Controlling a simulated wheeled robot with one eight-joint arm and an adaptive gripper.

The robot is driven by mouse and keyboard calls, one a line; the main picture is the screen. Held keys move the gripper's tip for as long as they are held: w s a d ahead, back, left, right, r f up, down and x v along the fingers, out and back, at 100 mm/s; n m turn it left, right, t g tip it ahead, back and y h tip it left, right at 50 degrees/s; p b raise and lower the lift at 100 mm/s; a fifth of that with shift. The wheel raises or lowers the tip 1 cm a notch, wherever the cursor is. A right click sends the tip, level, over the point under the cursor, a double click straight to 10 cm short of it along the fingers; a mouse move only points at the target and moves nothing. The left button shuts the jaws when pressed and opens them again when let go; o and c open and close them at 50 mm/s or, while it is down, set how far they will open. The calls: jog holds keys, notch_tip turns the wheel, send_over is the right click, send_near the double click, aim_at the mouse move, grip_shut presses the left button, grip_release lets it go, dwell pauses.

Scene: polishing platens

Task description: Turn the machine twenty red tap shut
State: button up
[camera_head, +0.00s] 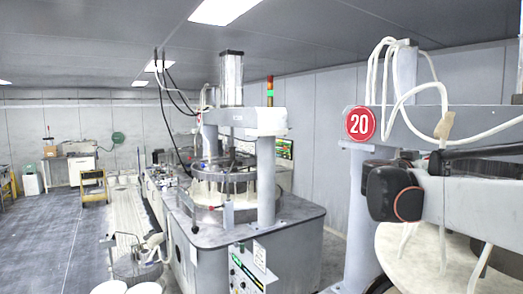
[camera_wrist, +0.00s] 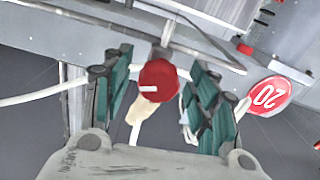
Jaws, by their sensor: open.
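The red tap (camera_wrist: 158,80) is a round red knob with a short white mark, in the middle of the wrist view. My gripper (camera_wrist: 161,68) is open, with one green-padded finger to the left of the tap and one to the right. Gaps show between the tap and both fingers; I cannot tell the depth between them. The round red sign 20 (camera_wrist: 268,96) is right of the fingers, and also shows on the grey beam in the head view (camera_head: 360,124). I cannot make out the tap in the head view.
White hoses (camera_head: 432,93) loop over the machine with the sign, and a white hose (camera_wrist: 35,97) runs near the left finger. Another polishing machine (camera_head: 250,210) stands left of it. A yellow cart (camera_head: 93,187) stands far left, with open floor around it.

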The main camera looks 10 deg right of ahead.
jog(key=shift+d, duration=0.1)
jog(key=c, duration=1.1)
jog(key=shift+n, duration=0.3)
jog(key=n+b, duration=0.1)
jog(key=n, duration=0.1)
jog(key=shift+s+n, duration=0.15)
jog(key=shift+n, duration=0.25)
jog(key=n, duration=0.3)
jog(key=shift+s+r+n+b, duration=0.1)
jog(key=shift+s+n+b, duration=0.05)
jog(key=shift+n+b, duration=0.2)
jog(key=n, duration=0.3)
jog(key=shift+b, duration=0.3)
jog(key=shift+r+n, duration=0.1)
jog(key=shift+n, duration=1.95)
